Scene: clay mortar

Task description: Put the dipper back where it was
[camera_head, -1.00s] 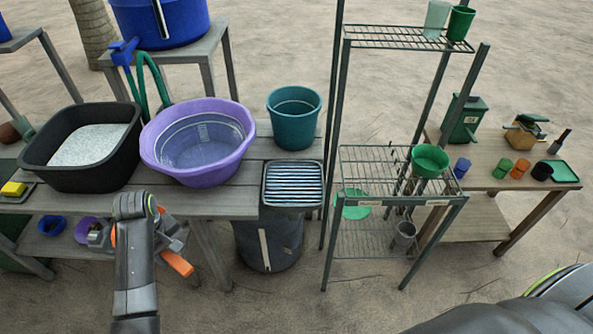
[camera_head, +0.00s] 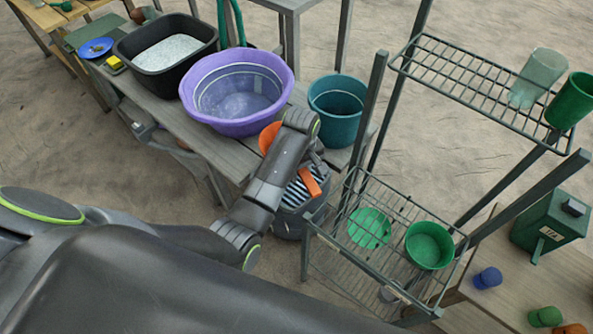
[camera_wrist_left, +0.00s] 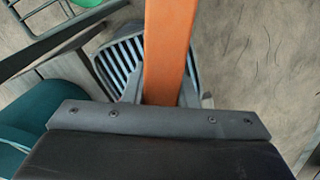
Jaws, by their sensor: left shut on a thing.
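The orange dipper (camera_head: 270,137) is in my left gripper (camera_head: 308,165). Its round orange end shows left of my wrist, and its handle (camera_head: 311,183) sticks out below, over the striped drain rack (camera_head: 293,196). In the left wrist view the orange handle (camera_wrist_left: 168,50) runs up between the fingers, with the slatted rack (camera_wrist_left: 118,62) beneath it. My left gripper is shut on the dipper. The arm hides part of the dipper and most of the rack. My right gripper is not in view.
The purple basin (camera_head: 283,75) and black tub (camera_head: 128,50) stand on the bench to the left. The teal bucket (camera_head: 338,125) is just behind the gripper. A wire shelf (camera_head: 330,250) with a green bowl (camera_head: 429,243) and green strainer (camera_head: 369,226) stands close on the right.

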